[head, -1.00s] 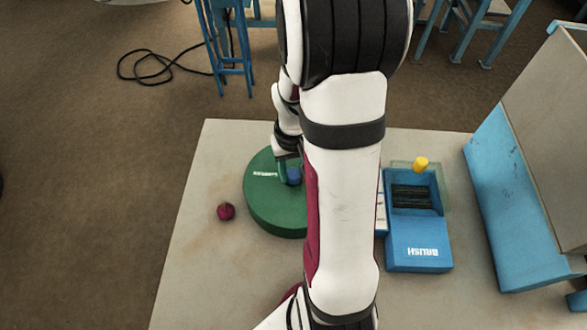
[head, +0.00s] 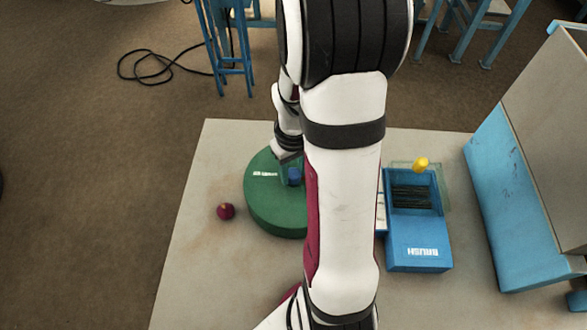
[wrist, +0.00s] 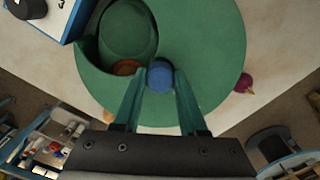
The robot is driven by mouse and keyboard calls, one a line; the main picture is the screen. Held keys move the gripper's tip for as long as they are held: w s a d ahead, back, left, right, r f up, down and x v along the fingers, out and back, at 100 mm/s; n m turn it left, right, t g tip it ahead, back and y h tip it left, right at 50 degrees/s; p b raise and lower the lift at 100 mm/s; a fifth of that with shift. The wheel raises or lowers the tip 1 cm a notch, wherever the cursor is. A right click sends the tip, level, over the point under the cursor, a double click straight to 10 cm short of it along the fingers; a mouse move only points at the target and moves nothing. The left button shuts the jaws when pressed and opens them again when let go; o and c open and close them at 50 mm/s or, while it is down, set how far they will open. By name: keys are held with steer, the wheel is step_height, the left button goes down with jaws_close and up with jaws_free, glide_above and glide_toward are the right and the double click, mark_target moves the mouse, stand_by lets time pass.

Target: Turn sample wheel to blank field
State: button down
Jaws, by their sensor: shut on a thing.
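The sample wheel is a flat green disc (head: 268,212) on the table, with a white label (head: 265,174) near its far left edge. A blue knob (head: 294,178) stands up from it and also shows in the wrist view (wrist: 159,77). My gripper (wrist: 160,82) is shut on the blue knob, one green finger on each side. In the wrist view the wheel (wrist: 205,45) has a cut-out beside the knob, with darker green and a brownish-orange patch (wrist: 127,67) inside. My arm hides the wheel's right part in the head view.
A blue brush box (head: 418,258) with a yellow knob (head: 421,164) stands right of my arm. A large blue and beige object (head: 500,190) stands at the table's right. The table's (head: 200,270) near left is clear.

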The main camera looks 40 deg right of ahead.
steer(key=shift+c, duration=2.2)
jaws_free()
steer(key=shift+r, duration=0.1)
step_height(320, 180, up, 16)
steer(key=shift+f, duration=0.2)
steer(key=s+a+f+m+y, duration=0.1)
steer(key=s+a, duration=0.5)
steer(key=a, duration=0.3)
steer(key=s+a+f+m, duration=0.1)
steer(key=s+a+m, duration=0.1)
steer(key=s+a, duration=0.5)
steer(key=a, duration=0.3)
steer(key=shift+a+y, duration=0.25)
steer(key=shift+y, duration=0.15)
